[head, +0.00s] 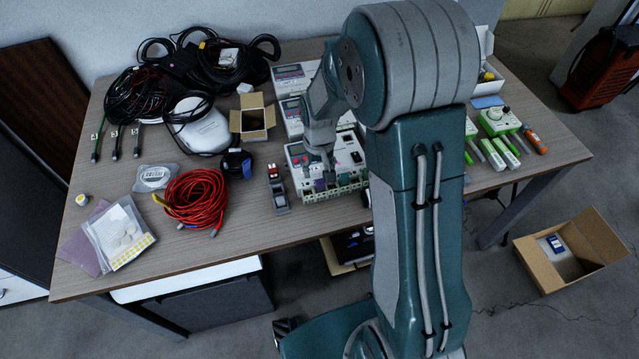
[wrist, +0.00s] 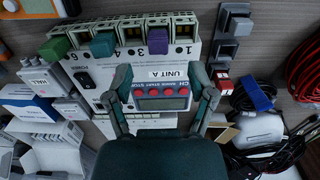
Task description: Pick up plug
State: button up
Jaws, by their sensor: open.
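A white unit labelled UNIT A (wrist: 165,74) lies on the table with a row of sockets along one edge. Several plug-like blocks sit at its sockets: a green plug (wrist: 55,48), a purple plug (wrist: 103,43) and a grey-blue plug (wrist: 178,42). My gripper (wrist: 160,78) is open, its fingers apart over the unit's labelled face, with nothing visible between them. In the head view, my gripper is over the unit (head: 345,190), partly hidden by my arm.
A grey switch-like block (head: 279,190) stands left of the unit. A coiled red cable (head: 195,197), an open cardboard box (head: 251,122) and black cables (head: 150,95) lie farther left. Green devices (head: 499,122) lie right.

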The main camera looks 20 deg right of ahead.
aim_at(320, 181)
notch_tip(320, 181, down, 6)
jog(key=shift+r, duration=0.1)
grip_shut()
